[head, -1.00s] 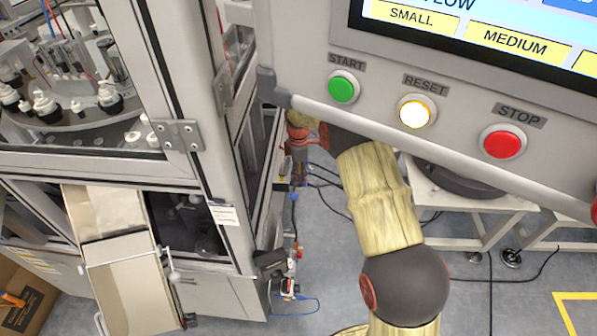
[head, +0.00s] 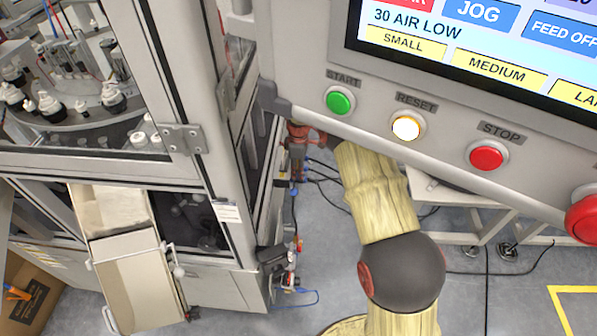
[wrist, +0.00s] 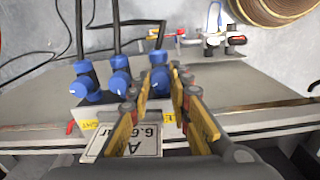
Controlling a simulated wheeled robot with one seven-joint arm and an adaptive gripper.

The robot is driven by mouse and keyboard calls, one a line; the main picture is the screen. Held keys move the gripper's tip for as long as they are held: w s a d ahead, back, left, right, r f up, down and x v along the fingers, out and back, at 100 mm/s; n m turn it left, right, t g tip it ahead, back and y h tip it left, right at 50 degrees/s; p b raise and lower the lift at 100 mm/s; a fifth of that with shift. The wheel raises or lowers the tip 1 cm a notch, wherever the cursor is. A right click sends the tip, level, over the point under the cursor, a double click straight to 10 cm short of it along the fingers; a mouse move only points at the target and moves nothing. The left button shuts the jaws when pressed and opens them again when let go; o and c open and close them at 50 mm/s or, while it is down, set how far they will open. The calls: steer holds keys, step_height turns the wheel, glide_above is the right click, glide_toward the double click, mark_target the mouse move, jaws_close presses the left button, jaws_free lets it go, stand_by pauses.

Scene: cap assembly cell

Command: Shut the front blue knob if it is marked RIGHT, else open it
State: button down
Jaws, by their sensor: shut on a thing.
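In the wrist view a row of several blue knobs on black fittings stands along a grey machine edge. My gripper (wrist: 162,88), with yellow finger pads, has its fingertips on either side of one blue knob (wrist: 160,80) and is shut on it. Two more blue knobs, a middle one (wrist: 120,86) and a left one (wrist: 86,88), are to its left. A yellow label below the held knob is mostly covered by the fingers.
A white plate (wrist: 135,143) with upside-down print lies below the knobs. Small valves with red handles (wrist: 236,40) and a coiled hose (wrist: 280,8) are beyond. In the head view a control panel (head: 420,150) overhangs my arm, and the machine frame (head: 235,160) stands left.

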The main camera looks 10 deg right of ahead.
steer(key=c, duration=1.6)
jaws_free()
steer(key=shift+c, duration=0.2)
steer(key=shift+f, duration=0.1)
